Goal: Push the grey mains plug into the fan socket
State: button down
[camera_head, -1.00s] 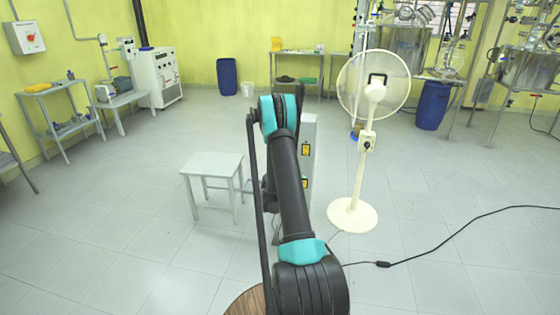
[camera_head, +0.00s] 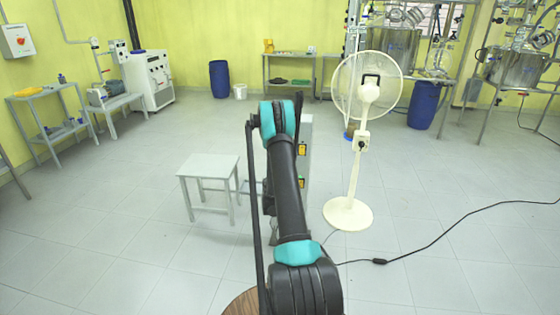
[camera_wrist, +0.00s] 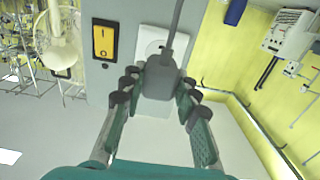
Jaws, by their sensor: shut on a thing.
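The grey mains plug (camera_wrist: 158,82) is held between the fingers of my gripper (camera_wrist: 155,88) in the wrist view. Its cord (camera_wrist: 176,25) runs up from it. I cannot tell whether the plug touches the socket. A yellow switch (camera_wrist: 104,41) is left of the socket. In the head view my arm hides the gripper, plug and socket; the grey panel's edge (camera_head: 305,130) shows right of it.
A white pedestal fan (camera_head: 362,140) stands just right of the panel. A small grey table (camera_head: 208,166) stands left of my arm. A black cable with an inline block (camera_head: 379,261) lies on the floor at right.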

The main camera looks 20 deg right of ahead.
jog(key=shift+w+d, duration=0.35)
jog(key=shift+w, duration=0.15)
jog(key=shift+w+d, duration=0.15)
jog(key=shift+w, duration=0.15)
jog(key=shift+w+d, duration=0.2)
jog(key=shift+w, duration=0.05)
jog(key=shift+w+d, duration=0.2)
jog(key=shift+w, duration=0.1)
jog(key=shift+w+d, duration=0.2)
jog(key=shift+w, duration=0.1)
jog(key=shift+w+d, duration=0.2)
jog(key=shift+w, duration=0.05)
jog(key=shift+x, duration=1.05)
dwell(1.7)
jog(key=c, duration=1.1)
grip_release()
jog(key=shift+o, duration=0.2)
